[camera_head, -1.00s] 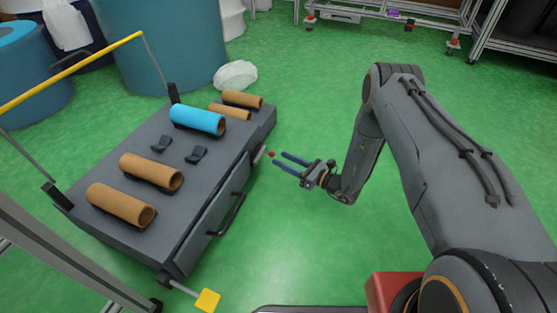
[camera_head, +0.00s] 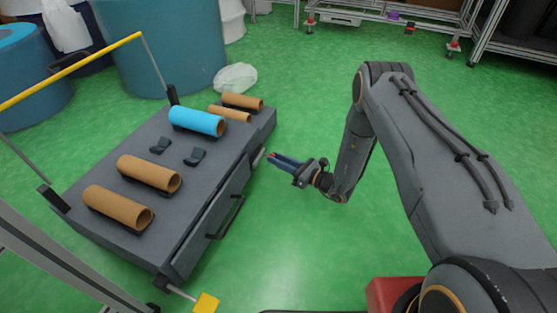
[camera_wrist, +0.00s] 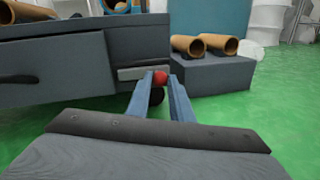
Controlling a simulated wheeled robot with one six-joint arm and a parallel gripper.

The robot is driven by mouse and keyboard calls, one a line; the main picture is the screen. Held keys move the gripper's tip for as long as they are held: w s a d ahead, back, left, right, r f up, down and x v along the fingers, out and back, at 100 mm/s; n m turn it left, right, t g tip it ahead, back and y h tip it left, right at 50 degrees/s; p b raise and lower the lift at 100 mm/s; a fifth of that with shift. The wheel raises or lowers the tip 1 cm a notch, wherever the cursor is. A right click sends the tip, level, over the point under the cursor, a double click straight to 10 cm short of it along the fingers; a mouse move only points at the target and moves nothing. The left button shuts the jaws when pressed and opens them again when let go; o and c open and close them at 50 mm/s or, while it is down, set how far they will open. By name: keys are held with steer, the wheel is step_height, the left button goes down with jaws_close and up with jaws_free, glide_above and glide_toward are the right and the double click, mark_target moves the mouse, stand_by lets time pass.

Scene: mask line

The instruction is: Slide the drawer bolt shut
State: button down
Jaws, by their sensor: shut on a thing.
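The bolt's small red knob (camera_wrist: 160,77) sits between my fingertips in the wrist view. In the head view, my gripper (camera_head: 273,157) is shut on it at the far end of the grey cabinet's front. The pale metal bolt plate (camera_wrist: 140,73) lies on the cabinet front, just right of the seam beside the drawer. It also shows in the head view (camera_head: 259,158). The grey drawer front (camera_head: 213,213) has a dark bar handle (camera_head: 229,217), nearer the camera than the knob. My fingers hide part of the bolt.
Brown cardboard tubes (camera_head: 150,172) and a blue tube (camera_head: 197,121) lie on the cabinet top (camera_head: 130,228). A yellow block (camera_head: 206,303) sticks out at the near corner. A white bag (camera_head: 236,78) lies behind. Green floor right of the cabinet is clear.

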steer(key=shift+s+a+p, duration=0.25)
steer(key=shift+s+p, duration=0.2)
steer(key=shift+s, duration=0.25)
steer(key=shift+s+a+p, duration=0.3)
steer(key=shift+s+p, duration=0.15)
steer(key=shift+s, duration=0.3)
steer(key=shift+s+a+p, duration=0.25)
steer(key=shift+s+p, duration=0.2)
steer(key=shift+s, duration=0.25)
steer(key=c, duration=1.6)
jaws_free()
steer(key=shift+d, duration=0.1)
steer(key=p+v, duration=0.3)
steer(key=v, duration=0.4)
steer(key=shift+s+d, duration=0.2)
steer(key=shift+s, duration=0.05)
